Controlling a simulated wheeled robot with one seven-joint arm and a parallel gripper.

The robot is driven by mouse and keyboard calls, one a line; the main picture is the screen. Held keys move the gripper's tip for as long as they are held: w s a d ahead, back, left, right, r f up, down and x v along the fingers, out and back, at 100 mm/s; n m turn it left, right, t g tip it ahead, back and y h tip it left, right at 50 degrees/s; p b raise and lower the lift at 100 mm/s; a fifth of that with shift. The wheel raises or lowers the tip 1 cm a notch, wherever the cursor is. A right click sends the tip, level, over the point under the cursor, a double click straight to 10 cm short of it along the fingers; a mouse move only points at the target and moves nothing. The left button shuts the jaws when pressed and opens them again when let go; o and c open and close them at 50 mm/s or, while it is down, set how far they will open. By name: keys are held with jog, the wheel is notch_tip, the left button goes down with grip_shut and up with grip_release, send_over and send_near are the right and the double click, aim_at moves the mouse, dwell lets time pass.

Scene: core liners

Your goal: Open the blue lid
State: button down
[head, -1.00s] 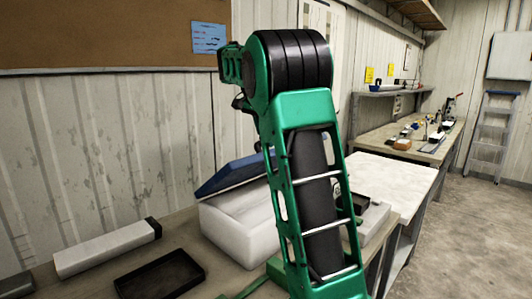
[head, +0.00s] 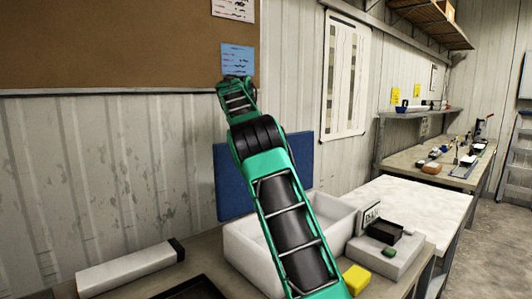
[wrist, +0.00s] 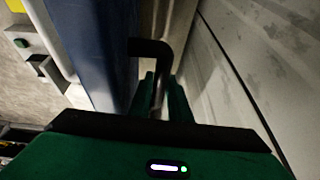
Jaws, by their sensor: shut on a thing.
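The blue lid (head: 232,190) stands roughly upright at the back of the white box (head: 337,240) in the head view. The box is open at the top, and my arm crosses in front of both. In the wrist view the lid (wrist: 98,45) runs down the left of centre, with a dark bent handle (wrist: 150,47) standing out from it. My gripper (wrist: 160,90) is shut on this handle. In the head view the arm hides the handle and the fingers.
A long pale box (head: 125,270) with a dark end and a black tray (head: 190,290) lie on the bench at left. A yellow block (head: 356,279) and a grey case (head: 390,258) are right of the box. The corrugated wall (head: 110,180) is close behind.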

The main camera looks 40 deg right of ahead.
jog(key=shift+w+f, duration=0.25)
jog(key=shift+w, duration=0.9)
jog(key=shift+r, duration=0.1)
jog(key=c, duration=1.6)
grip_release()
jog(key=shift+a, duration=0.1)
jog(key=shift+c, duration=0.2)
jog(key=shift+w+v, duration=0.2)
jog(key=shift+v, duration=2.2)
jog(key=s+a, duration=0.2)
jog(key=a, duration=0.9)
jog(key=shift+s+a, duration=0.35)
jog(key=shift+s, duration=0.05)
